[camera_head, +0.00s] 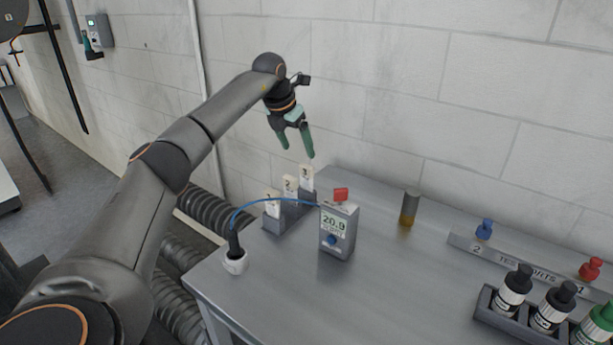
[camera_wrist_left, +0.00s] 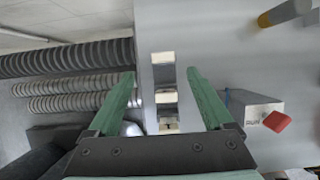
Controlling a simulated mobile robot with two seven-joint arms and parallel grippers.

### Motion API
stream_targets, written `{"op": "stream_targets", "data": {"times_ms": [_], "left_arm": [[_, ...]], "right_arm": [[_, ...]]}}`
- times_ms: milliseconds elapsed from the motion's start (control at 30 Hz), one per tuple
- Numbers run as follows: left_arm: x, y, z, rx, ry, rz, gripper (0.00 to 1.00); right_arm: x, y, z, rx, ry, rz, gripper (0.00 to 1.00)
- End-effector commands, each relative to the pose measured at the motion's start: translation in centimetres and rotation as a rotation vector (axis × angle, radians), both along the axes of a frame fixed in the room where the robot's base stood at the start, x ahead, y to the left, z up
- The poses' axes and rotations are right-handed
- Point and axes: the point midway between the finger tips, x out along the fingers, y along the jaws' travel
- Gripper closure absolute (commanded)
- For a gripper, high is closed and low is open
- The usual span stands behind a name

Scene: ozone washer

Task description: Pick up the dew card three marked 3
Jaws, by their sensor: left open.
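Dew card 3 (camera_head: 306,177) is a pale card marked 3 and stands upright at the far end of a grey stepped rack (camera_head: 274,223). Card 2 (camera_head: 289,186) and card 1 (camera_head: 271,202) stand nearer in the same rack. My left gripper (camera_head: 297,157) is open and empty above card 3, its fingers pointing down. In the left wrist view, the row of cards lies between the two green fingers (camera_wrist_left: 162,85), with the farthest card's top (camera_wrist_left: 163,58) beyond the fingertips. No finger visibly touches a card. My right gripper is not in view.
A grey meter (camera_head: 338,230) reading 20.9 with a red top stands right of the rack, joined by a blue hose to a white-based probe (camera_head: 235,262). An amber-bottomed cylinder (camera_head: 410,208) and a bottle tray (camera_head: 488,305) are farther right. The wall is close behind the gripper.

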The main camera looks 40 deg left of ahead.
Motion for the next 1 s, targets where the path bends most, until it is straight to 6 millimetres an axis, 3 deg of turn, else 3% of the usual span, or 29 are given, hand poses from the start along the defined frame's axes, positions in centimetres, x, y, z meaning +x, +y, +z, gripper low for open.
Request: {"op": "stream_targets", "data": {"times_ms": [200,467,700,1000], "left_arm": [[1.4,0.1,-3.8,-0.001,0.005,0.001,0.15],[2.2,0.2,-5.9,0.000,0.002,0.001,0.15],[3.1,-0.2,-9.2,-0.001,0.003,0.003,0.15],[3.7,0.0,-10.5,0.000,0.000,0.002,0.15]], "right_arm": [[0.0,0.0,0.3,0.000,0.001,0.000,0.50],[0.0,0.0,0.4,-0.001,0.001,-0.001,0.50],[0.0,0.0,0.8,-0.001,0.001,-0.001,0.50],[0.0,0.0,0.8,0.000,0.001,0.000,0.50]]}}
